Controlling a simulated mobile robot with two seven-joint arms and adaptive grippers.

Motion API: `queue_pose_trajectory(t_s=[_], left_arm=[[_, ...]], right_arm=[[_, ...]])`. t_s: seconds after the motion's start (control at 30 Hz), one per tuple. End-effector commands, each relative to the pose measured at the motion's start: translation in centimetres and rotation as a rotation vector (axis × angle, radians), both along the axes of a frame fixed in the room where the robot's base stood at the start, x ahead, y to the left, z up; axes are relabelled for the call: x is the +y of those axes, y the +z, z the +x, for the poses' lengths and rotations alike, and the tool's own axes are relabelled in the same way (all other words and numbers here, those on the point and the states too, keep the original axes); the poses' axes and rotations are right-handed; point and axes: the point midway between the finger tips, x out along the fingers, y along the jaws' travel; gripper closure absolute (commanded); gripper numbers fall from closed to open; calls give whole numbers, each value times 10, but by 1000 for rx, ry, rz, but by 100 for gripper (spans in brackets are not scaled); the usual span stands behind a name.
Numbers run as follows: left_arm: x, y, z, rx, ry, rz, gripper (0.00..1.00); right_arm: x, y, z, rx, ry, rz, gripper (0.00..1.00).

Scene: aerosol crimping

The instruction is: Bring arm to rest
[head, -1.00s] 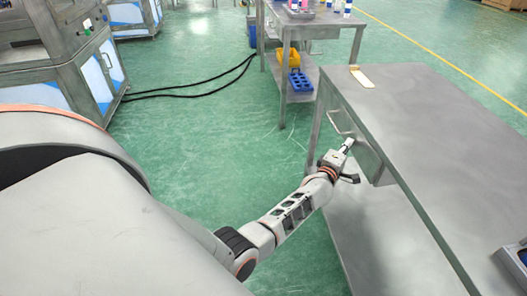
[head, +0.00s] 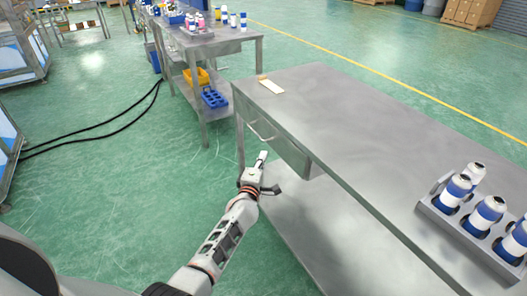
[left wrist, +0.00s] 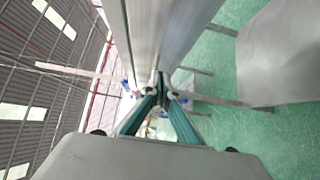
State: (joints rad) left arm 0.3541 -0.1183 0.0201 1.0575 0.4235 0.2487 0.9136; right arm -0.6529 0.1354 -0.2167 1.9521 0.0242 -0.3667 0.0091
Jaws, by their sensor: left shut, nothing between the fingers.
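My left gripper (head: 262,158) is shut and empty in the head view. It is beside the left side of the steel table (head: 350,110), close to the drawer (head: 280,148) and its handle. I cannot tell whether it touches the drawer. The left wrist view shows its two fingers (left wrist: 160,84) meeting at the tips. My right gripper is in neither view.
A rack (head: 440,215) with several blue and white cans stands on the table's right end. A cream strip (head: 271,87) lies near the far left corner. A second bench (head: 205,42) holds cans and bins behind. Black cables (head: 90,130) cross the open green floor at left.

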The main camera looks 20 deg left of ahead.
Motion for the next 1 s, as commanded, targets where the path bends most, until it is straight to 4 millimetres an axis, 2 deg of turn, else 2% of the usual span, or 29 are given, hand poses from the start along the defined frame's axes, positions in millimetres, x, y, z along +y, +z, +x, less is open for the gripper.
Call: queue_pose_trajectory(t_s=[0.03,0.2,0.33,0.5,0.67,0.77,0.87,0.97,1.0], left_arm=[[-2,4,-10,-3,0,-1,100],[-4,3,-41,-3,0,-1,100],[-5,2,-58,-2,0,-1,100],[-6,2,-71,-3,1,-1,100],[-6,1,-74,-2,0,2,100],[-6,-6,-83,16,-14,54,100],[-9,-25,-110,65,-59,208,100],[-15,-53,-155,137,-144,463,100],[-18,-65,-177,168,-187,580,100]], right_arm=[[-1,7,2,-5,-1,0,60],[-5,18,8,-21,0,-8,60],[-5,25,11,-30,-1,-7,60],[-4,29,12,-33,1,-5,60],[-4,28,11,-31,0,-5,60],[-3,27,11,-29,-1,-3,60],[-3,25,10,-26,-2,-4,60],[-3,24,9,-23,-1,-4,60],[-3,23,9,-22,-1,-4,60]])
